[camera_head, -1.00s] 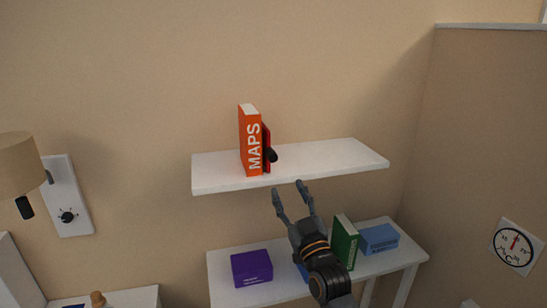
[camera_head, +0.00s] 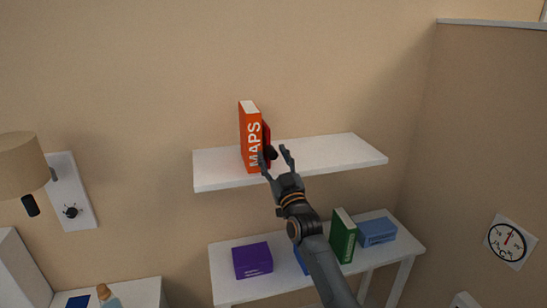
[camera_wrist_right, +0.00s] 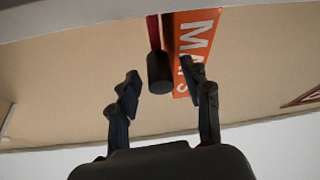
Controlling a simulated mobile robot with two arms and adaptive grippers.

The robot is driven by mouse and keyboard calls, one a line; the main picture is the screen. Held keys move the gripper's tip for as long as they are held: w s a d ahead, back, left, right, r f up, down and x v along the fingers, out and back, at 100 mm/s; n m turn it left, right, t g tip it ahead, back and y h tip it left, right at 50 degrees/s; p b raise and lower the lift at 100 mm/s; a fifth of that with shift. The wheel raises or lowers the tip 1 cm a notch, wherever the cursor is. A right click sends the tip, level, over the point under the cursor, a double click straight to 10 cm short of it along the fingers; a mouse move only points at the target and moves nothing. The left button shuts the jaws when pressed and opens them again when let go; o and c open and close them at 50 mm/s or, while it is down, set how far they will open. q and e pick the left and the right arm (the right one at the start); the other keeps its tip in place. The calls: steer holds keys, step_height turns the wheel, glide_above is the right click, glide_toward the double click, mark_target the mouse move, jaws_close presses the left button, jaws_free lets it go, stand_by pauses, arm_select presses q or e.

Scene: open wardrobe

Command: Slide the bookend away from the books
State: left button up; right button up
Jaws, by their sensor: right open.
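The orange book marked MAPS (camera_head: 250,135) stands upright on the white wall shelf (camera_head: 340,153). The red bookend (camera_head: 266,133) stands against the book's right side, and its black knob (camera_head: 271,153) sticks out to the front. My right gripper (camera_head: 276,155) is open at the shelf's front edge, with its fingertips by the knob. In the right wrist view the knob (camera_wrist_right: 159,72) lies between and beyond the two open fingers (camera_wrist_right: 161,82), apart from both. The book (camera_wrist_right: 196,45) is right of the knob there. My left gripper is not in view.
The shelf is bare to the right of the bookend. A lower white table (camera_head: 222,292) holds a purple box (camera_head: 252,260), a green book (camera_head: 343,236) and a blue box (camera_head: 377,232). A wall lamp (camera_head: 24,161) is at left.

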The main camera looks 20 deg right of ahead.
jaws_close()
steer(key=shift+d+f+b, duration=0.1)
steer(key=shift+d+b, duration=0.2)
steer(key=shift+d, duration=0.3)
steer(key=d+b, duration=0.5)
steer(key=d, duration=0.9)
steer(key=shift+d+r, duration=0.2)
steer(key=shift+d, duration=0.1)
steer(key=shift+c, duration=0.9)
jaws_free()
steer(key=shift+o, duration=0.9)
steer(key=shift+d+f, duration=0.1)
steer(key=shift+d, duration=0.1)
